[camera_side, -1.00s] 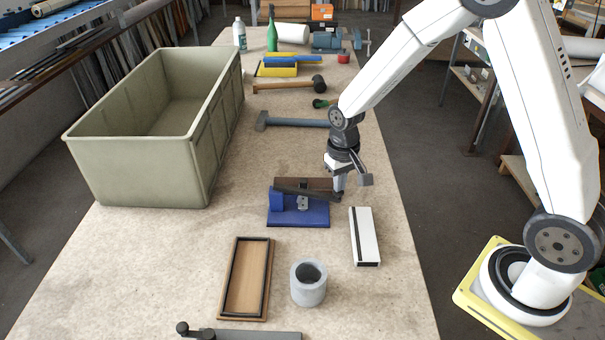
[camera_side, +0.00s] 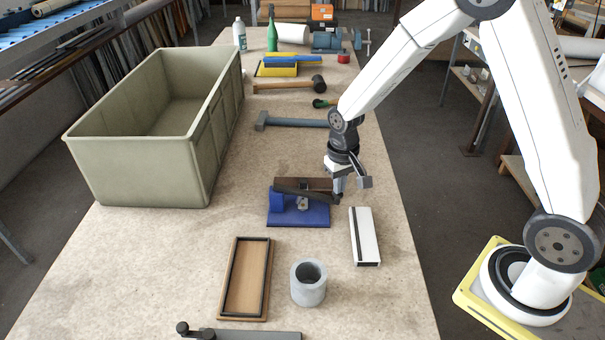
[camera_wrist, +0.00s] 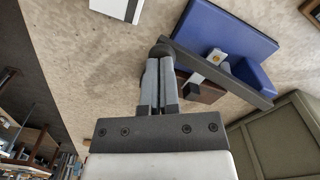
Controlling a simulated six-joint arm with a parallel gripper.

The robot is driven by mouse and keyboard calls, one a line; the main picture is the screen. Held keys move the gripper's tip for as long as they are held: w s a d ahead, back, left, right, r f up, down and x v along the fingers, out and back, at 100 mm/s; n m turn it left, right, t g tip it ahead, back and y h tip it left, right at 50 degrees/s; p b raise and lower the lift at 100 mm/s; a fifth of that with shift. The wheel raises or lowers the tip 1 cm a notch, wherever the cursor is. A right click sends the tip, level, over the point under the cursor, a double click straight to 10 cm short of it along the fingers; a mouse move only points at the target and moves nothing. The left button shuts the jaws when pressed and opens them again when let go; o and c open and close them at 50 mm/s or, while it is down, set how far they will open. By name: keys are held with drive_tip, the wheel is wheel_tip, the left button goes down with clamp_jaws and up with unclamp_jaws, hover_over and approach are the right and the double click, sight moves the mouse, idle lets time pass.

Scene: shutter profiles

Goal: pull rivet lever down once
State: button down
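The rivet lever (camera_side: 292,188) is a dark bar on a blue-based tool with a brown block. It lies across the tool (camera_side: 299,216), and its free end is on the right. In the wrist view, the lever (camera_wrist: 222,76) runs from a rounded end near my fingertips across the blue base (camera_wrist: 232,32). My gripper (camera_side: 338,192) is at the lever's free end, fingers pointing down. In the wrist view, my gripper (camera_wrist: 160,64) has its two fingers close together, with their tips at the lever's rounded end. Nothing clearly shows clamped between them.
A white box with a dark strip (camera_side: 364,237) lies right of the tool. A grey cylinder (camera_side: 308,291) and a wooden tray (camera_side: 233,302) are in front. A large green bin (camera_side: 150,169) stands left. A hammer (camera_side: 292,122) lies behind.

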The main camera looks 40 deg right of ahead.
wheel_tip(320, 180, up, 10)
idle(1.7)
drive_tip(key=shift+f, duration=0.1)
drive_tip(key=s+a+f+n+t, duration=0.2)
drive_tip(key=s+f+n, duration=0.1)
drive_tip(key=s, duration=0.9)
drive_tip(key=shift+a+t, duration=0.2)
drive_tip(key=shift+t, duration=0.1)
